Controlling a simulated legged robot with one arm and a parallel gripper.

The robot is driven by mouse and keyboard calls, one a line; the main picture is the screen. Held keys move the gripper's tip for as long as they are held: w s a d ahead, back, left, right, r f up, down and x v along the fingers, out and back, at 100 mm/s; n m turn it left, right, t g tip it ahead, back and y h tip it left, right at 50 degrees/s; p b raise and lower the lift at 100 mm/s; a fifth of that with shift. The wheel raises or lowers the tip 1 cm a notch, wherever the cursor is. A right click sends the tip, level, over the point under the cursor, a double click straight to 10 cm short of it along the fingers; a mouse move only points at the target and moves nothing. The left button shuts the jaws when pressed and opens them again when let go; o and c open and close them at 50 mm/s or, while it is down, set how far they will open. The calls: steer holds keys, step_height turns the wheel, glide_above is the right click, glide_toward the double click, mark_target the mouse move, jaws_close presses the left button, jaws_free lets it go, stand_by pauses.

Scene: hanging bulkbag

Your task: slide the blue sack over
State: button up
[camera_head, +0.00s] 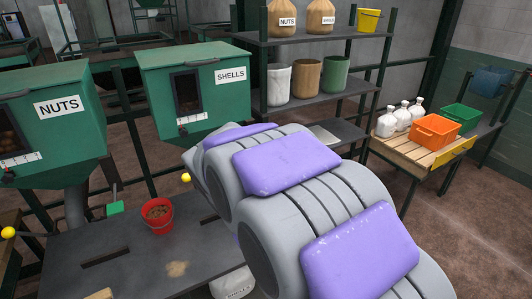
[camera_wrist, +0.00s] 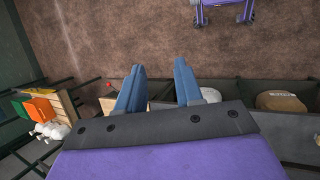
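I cannot make out a blue sack in either view. My gripper (camera_wrist: 159,65) shows in the wrist view as two blue fingers standing apart, open, with nothing between them. Brown floor shows beyond the fingertips. In the head view my purple and grey arm fills the lower right and hides the gripper.
Green hoppers marked NUTS (camera_head: 55,115) and SHELLS (camera_head: 195,95) stand at left and centre. A red bucket (camera_head: 158,216) is on the dark bench (camera_head: 120,262). Orange (camera_head: 437,131) and green (camera_head: 461,117) bins are at right. Open floor lies at far right.

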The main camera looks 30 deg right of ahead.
steer(key=s+a+y, duration=0.2)
steer(key=s+a, duration=0.1)
steer(key=s, duration=0.5)
steer(key=s+a+f+t+y, duration=0.1)
steer(key=s+a, duration=0.3)
steer(key=s, duration=0.4)
steer(key=shift+a+f+t+y, duration=0.2)
steer(key=shift+t+y, duration=0.1)
steer(key=shift+y, duration=0.3)
